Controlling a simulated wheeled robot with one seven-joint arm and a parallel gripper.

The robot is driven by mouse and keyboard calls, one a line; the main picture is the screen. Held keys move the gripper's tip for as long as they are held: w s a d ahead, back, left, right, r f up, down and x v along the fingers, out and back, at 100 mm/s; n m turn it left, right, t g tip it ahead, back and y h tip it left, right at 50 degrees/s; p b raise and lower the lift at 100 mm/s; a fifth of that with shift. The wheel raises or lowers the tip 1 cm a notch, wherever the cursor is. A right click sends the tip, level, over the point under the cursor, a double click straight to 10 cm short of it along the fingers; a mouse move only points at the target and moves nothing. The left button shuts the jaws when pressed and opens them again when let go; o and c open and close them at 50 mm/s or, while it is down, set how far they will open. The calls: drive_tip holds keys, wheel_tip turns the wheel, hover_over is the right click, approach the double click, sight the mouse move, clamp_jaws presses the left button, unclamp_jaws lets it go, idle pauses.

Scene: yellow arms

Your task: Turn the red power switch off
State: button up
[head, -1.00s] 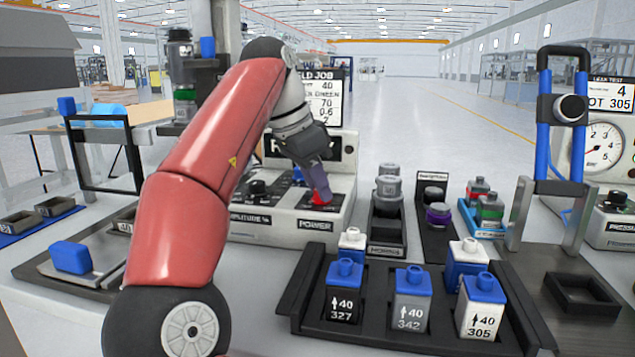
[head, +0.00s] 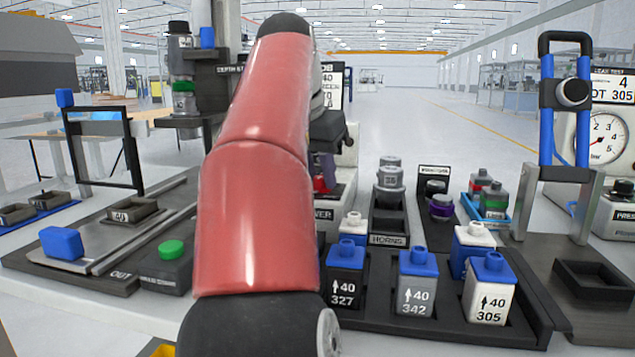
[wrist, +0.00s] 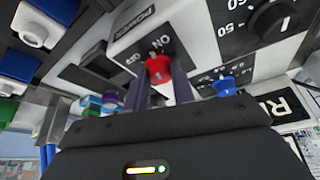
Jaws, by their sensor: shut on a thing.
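The red power switch (head: 320,184) sits on the front of a pale control box, above a label of which "WER" shows. In the wrist view the red switch (wrist: 158,69) is between the two fingers of my gripper (wrist: 160,82), beside the printed words ON and OFF. My gripper is shut on it. I cannot tell surely which word the switch points to. In the head view my gripper (head: 322,168) reaches down to the switch from above, and my red arm hides most of the box.
A blue knob (wrist: 224,86) and a black dial (wrist: 272,20) are on the same box, close beside my gripper. A rack (head: 388,262) of numbered bottles stands in front to the right. A green button (head: 171,249) is on the left.

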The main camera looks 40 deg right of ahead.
drive_tip(key=n, duration=0.2)
drive_tip(key=n+t, duration=0.1)
drive_tip(key=shift+s+d+n+y+b, duration=0.1)
drive_tip(key=shift+s+n+y+b, duration=0.1)
drive_tip(key=shift+n+y+b, duration=0.2)
drive_tip(key=n, duration=0.1)
drive_tip(key=n+t+p, duration=0.1)
drive_tip(key=shift+d+r+n+y, duration=0.1)
drive_tip(key=shift+r+n+y, duration=0.1)
drive_tip(key=shift+n+y, duration=0.15)
drive_tip(key=n+y+p, duration=0.1)
drive_tip(key=n+p, duration=0.1)
drive_tip(key=n, duration=0.1)
drive_tip(key=shift+s+t+p, duration=0.1)
drive_tip(key=shift+t+p, duration=0.2)
drive_tip(key=shift+p, duration=0.1)
drive_tip(key=shift+d+f+n+y+p, duration=0.15)
drive_tip(key=shift+n+y+p, duration=0.3)
drive_tip(key=shift+n+p, duration=0.55)
drive_tip(key=shift+n, duration=0.25)
drive_tip(key=o, duration=1)
